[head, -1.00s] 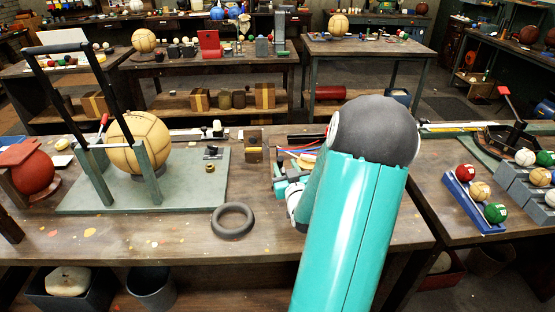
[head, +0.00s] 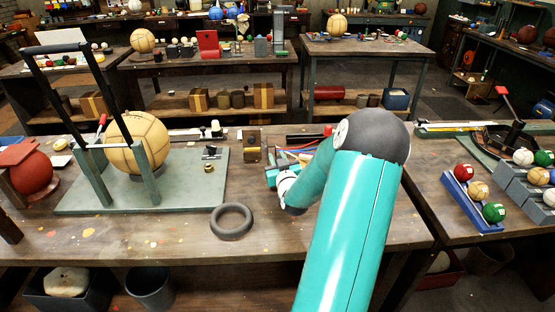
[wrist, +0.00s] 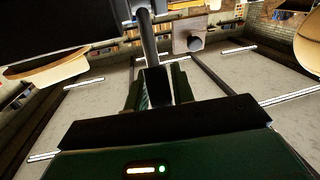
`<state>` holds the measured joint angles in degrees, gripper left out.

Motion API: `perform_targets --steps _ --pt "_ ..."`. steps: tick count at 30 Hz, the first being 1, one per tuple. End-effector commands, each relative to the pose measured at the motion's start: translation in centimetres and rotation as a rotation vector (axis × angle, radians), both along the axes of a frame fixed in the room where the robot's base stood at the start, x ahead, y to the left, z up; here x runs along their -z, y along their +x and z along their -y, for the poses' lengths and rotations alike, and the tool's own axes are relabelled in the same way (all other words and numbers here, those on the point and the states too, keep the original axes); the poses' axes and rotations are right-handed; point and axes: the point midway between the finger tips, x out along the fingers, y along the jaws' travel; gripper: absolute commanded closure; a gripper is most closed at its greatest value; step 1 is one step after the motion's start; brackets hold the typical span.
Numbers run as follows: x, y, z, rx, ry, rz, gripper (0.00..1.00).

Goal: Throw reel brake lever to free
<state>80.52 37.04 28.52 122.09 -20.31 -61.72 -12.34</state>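No part is plainly recognisable as the reel brake lever. A red-tipped lever (head: 102,121) stands by the tan leather ball (head: 137,143) on the green-grey press stand. Another red-ended lever (head: 502,91) rises from a dark device on the right bench; I cannot tell whether either is the brake lever. My gripper (head: 271,177) is low over the middle of the front bench, mostly hidden by my teal arm. In the wrist view, a dark post and a round knob (wrist: 195,43) on a pale block show beyond my dark housing. The finger opening is not clear.
A black ring (head: 232,221) lies on the front bench left of my arm. A brown block (head: 252,146) and small parts stand behind it. A blue rack (head: 472,199) of coloured balls is on the right bench. Bare wood lies along the front edge.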

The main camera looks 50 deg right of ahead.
Motion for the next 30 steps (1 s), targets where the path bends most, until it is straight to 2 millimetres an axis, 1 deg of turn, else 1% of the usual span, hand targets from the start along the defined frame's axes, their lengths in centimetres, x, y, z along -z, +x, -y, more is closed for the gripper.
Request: perform_targets --steps 1,3,17,23,30 --pt "0.0 0.0 0.0 0.000 0.000 0.000 0.86" --pt "0.0 0.0 0.0 0.000 0.000 0.000 1.00" --pt "-0.1 0.2 0.3 0.000 0.034 -0.033 1.00" --pt "-0.4 0.8 0.8 -0.001 0.112 -0.103 1.00" --pt "-0.4 1.8 2.1 0.001 0.263 -0.236 1.00"
